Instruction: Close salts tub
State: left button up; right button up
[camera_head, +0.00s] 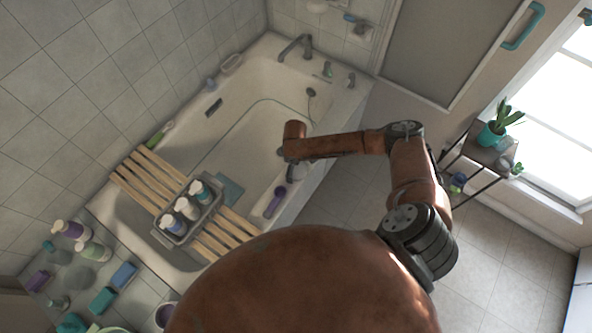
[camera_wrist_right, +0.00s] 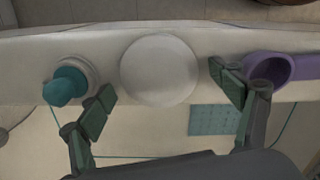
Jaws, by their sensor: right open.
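A round white object, seemingly the salts tub (camera_wrist_right: 160,70), stands on the bathtub's pale rim in the right wrist view. Its top is a plain white disc; I cannot tell whether this is a lid or the contents. My right gripper (camera_wrist_right: 162,84) is open, its fingers apart on either side of the tub with gaps. In the head view, the right gripper (camera_head: 288,165) is over the near bathtub rim, and the tub (camera_head: 299,173) is partly hidden by it. My left gripper is not in view.
On the rim, a purple scoop (camera_wrist_right: 270,68) lies close to the right finger, and a teal-topped white item (camera_wrist_right: 66,86) stands near the left finger. A teal mat (camera_wrist_right: 214,119) is in the bathtub (camera_head: 240,120). A wooden rack (camera_head: 222,235) holds a basket of bottles.

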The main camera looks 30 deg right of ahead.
aim_at(295, 170)
jog(key=shift+r, duration=0.1)
jog(key=c, duration=1)
jog(key=shift+r, duration=0.1)
jog(key=shift+c, duration=0.2)
jog(key=shift+r, duration=0.2)
jog(key=r, duration=0.1)
jog(key=r+p, duration=0.1)
jog(key=r, duration=0.1)
jog(key=shift+s+a+r, duration=0.15)
jog(key=shift+s+r, duration=0.05)
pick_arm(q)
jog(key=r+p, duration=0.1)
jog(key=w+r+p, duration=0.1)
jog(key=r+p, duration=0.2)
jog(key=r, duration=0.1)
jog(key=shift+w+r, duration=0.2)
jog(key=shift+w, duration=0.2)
pick_arm(e)
jog(key=s+a+r, duration=0.7)
jog(key=s+r, duration=0.2)
jog(key=s, duration=0.2)
jog(key=shift+a, duration=0.3)
